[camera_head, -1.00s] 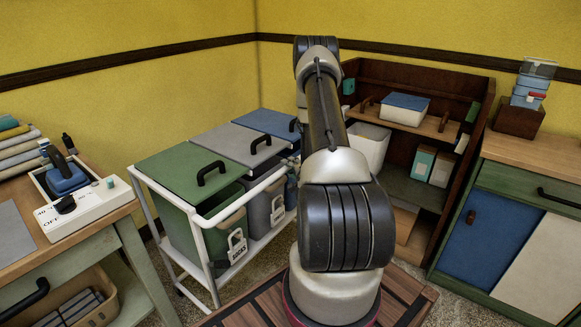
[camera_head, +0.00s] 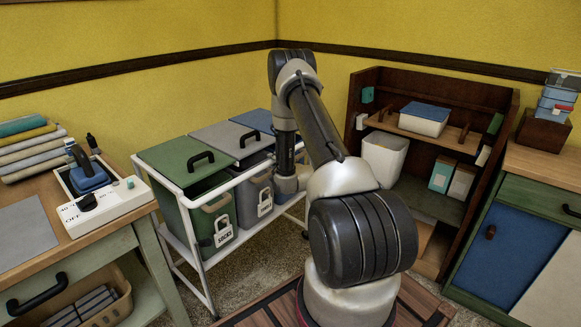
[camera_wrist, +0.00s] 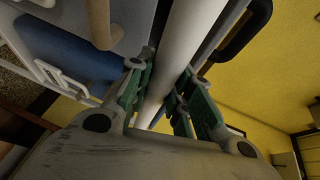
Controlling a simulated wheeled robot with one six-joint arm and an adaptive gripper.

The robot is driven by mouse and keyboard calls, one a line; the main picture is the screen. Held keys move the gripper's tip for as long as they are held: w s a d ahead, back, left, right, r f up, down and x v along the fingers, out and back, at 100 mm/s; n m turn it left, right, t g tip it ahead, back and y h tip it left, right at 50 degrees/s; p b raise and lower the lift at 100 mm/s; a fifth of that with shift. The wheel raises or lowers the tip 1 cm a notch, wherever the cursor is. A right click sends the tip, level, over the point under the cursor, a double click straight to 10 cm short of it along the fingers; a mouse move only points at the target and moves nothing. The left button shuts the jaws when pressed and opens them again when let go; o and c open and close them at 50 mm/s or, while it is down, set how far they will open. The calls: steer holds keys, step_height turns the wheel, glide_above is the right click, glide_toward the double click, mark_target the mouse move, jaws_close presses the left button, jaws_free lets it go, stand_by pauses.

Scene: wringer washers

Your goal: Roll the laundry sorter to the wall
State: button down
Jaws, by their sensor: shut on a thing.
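The laundry sorter (camera_head: 190,192) is a white tubular frame on the left of centre in the head view. It carries a green-lidded bin (camera_head: 207,228), a grey-lidded bin (camera_head: 256,200) and a blue-lidded bin at the far end. The lids are down, with black handles. In the wrist view, my gripper (camera_wrist: 163,92) has its green-sided fingers on both sides of the sorter's white rail (camera_wrist: 183,50) and is shut on it. In the head view my wrist is beside the sorter's far right end, and the fingers are hard to make out there.
A wooden worktable (camera_head: 150,215) with folded cloths and a control box stands close on the left. The yellow wall (camera_head: 130,40) is behind the sorter. A dark wooden shelf unit (camera_head: 455,230) and a cabinet (camera_head: 520,250) stand right. Speckled floor shows between sorter and shelf.

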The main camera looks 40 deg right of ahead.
steer(key=w+a, duration=0.3)
steer(key=w, duration=1)
steer(key=shift+w+a, duration=0.3)
steer(key=shift+w, duration=0.1)
steer(key=shift+r, duration=0.15)
steer(key=c, duration=1.3)
jaws_free()
steer(key=shift+w, duration=0.1)
steer(key=v, duration=1.2)
